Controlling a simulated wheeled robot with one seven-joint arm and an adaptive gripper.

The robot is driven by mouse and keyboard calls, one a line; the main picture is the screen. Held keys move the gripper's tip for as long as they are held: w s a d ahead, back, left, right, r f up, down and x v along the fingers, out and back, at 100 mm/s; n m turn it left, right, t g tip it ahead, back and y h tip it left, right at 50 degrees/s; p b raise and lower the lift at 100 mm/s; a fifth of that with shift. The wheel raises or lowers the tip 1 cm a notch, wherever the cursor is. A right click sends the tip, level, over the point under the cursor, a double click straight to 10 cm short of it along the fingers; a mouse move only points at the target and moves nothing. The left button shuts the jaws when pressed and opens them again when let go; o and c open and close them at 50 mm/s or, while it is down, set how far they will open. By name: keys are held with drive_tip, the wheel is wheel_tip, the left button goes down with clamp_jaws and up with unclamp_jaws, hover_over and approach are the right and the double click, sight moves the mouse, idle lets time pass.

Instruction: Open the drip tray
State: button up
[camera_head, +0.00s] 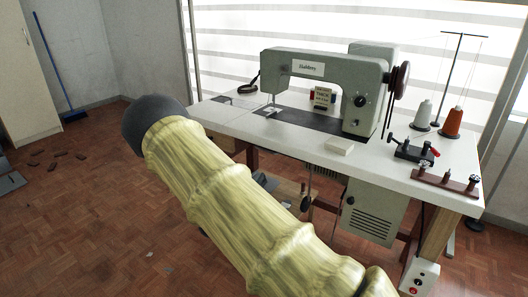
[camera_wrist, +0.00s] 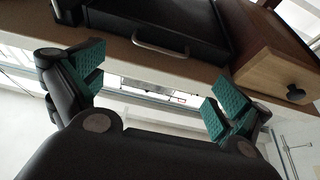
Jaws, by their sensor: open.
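I cannot tell whether the tray is fully shut. My gripper (camera_wrist: 155,88) is open and empty, its teal finger pads spread to either side below the handle in the picture and apart from it. In the head view my yellow-sleeved arm hides part of the space under the table, and neither the tray nor my gripper can be made out.
A wooden drawer (camera_wrist: 262,52) with a dark knob (camera_wrist: 296,93) is right of the tray, near my right finger. In the head view the sewing machine (camera_head: 322,75) stands on a white table (camera_head: 400,168). A grey box (camera_head: 368,212) hangs below it. The floor (camera_head: 70,215) at left is mostly open.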

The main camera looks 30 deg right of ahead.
drive_tip(key=b+x, duration=0.1)
drive_tip(key=x, duration=0.9)
drive_tip(key=shift+f, duration=0.15)
drive_tip(key=shift+d, duration=0.1)
drive_tip(key=c, duration=1.3)
drive_tip(key=shift+c, duration=0.3)
